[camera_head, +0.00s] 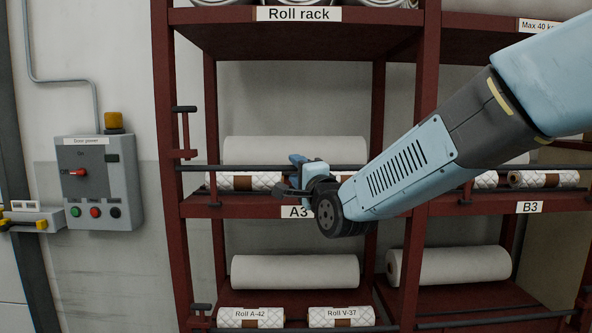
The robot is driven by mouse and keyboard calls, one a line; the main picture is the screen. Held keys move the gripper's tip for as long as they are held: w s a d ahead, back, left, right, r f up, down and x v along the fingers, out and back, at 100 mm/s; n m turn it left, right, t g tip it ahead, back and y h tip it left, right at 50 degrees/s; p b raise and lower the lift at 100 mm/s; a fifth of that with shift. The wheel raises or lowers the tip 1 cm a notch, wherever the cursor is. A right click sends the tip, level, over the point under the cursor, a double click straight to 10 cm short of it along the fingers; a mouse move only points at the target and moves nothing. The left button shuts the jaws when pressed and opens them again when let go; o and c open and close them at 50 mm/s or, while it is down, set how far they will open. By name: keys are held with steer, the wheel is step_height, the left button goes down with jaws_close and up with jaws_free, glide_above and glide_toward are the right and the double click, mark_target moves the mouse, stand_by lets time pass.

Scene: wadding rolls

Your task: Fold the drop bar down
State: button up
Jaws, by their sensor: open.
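A dark drop bar (238,168) runs level across the front of the A3 bay, above the shelf edge. It stands in front of a white roll (250,150) and smaller wrapped rolls (228,182). My gripper (290,175) is at the middle of this bar, over the A3 label (296,212). Its jaws are open and point left. I cannot tell whether they touch the bar or surround it. My wrist and arm hide the right part of the bar.
The red rack has uprights (168,120) beside the bay and an upper shelf (290,38) above. More rolls (295,271) lie on the shelf below, with another bar low at the front. A grey door-power box (98,182) hangs on the wall at left.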

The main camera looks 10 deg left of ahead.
steer(key=shift+w+a+r, duration=0.15)
steer(key=shift+w+a, duration=0.25)
steer(key=shift+w, duration=0.15)
jaws_close()
stand_by(0.4)
